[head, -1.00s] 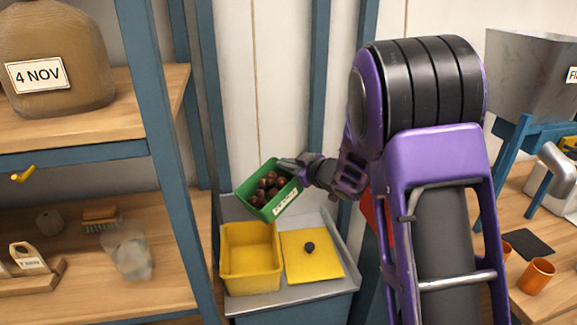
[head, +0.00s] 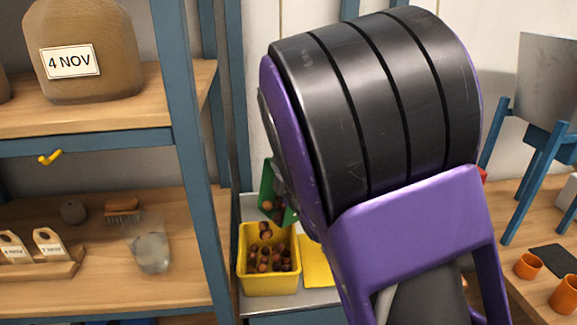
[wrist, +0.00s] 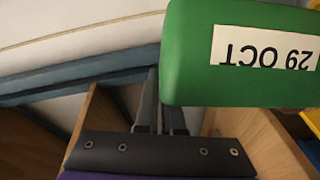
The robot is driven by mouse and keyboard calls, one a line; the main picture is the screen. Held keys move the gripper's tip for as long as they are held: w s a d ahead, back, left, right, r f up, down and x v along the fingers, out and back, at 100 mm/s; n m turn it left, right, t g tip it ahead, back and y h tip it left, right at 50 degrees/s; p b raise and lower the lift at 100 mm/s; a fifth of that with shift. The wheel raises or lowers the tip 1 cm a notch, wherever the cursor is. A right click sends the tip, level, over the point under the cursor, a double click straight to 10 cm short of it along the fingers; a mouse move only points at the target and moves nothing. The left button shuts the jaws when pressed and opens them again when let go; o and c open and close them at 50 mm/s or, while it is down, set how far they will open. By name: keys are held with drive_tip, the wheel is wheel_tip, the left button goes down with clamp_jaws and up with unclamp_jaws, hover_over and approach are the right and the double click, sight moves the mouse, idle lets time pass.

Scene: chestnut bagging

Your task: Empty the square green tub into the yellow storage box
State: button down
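The square green tub (head: 267,189) is tipped steeply above the yellow storage box (head: 268,288), with a few chestnuts at its lower edge and some in the air below it. Several brown chestnuts (head: 270,262) lie in the box. In the wrist view the tub (wrist: 190,60) shows its outer wall with a label reading "29 OCT", upside down. My gripper (wrist: 163,105) is at the tub's edge, its fingers close together there; the tub stays raised in its hold. In the head view my arm hides most of the gripper and the tub's right part.
The yellow lid (head: 316,262) lies right of the box, partly behind my arm. A shelf (head: 110,270) on the left holds a brush, a clear container and tags. Orange cups (head: 528,265) stand on the right bench. A blue post separates shelf and box.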

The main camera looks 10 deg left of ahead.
drive_tip(key=s+a+f+n+t+b, duration=0.1)
drive_tip(key=s+a+n+b, duration=0.3)
drive_tip(key=s+a+n, duration=0.1)
drive_tip(key=shift+f+n+y, duration=0.35)
drive_tip(key=shift+n+y, duration=0.05)
drive_tip(key=shift+d, duration=0.1)
idle(0.7)
drive_tip(key=w+d+r+m+g+p, duration=0.1)
drive_tip(key=w+d+m, duration=0.2)
drive_tip(key=w+d+m+p, duration=0.1)
drive_tip(key=w+d+m, duration=0.1)
drive_tip(key=d+m, duration=0.1)
drive_tip(key=w+d+r+m+g+h+p, duration=0.1)
drive_tip(key=w+d+m+p, duration=0.1)
drive_tip(key=w+d+m, duration=0.1)
drive_tip(key=shift+w+r+m+g, duration=0.3)
drive_tip(key=shift+w, duration=0.05)
drive_tip(key=w+d+f+m+g+y+p, duration=0.3)
drive_tip(key=w+d+f+m, duration=0.15)
drive_tip(key=m, duration=0.35)
drive_tip(key=s+r, duration=0.6)
drive_tip(key=shift+s+d, duration=0.2)
drive_tip(key=shift+d, duration=0.2)
drive_tip(key=shift+r, duration=0.1)
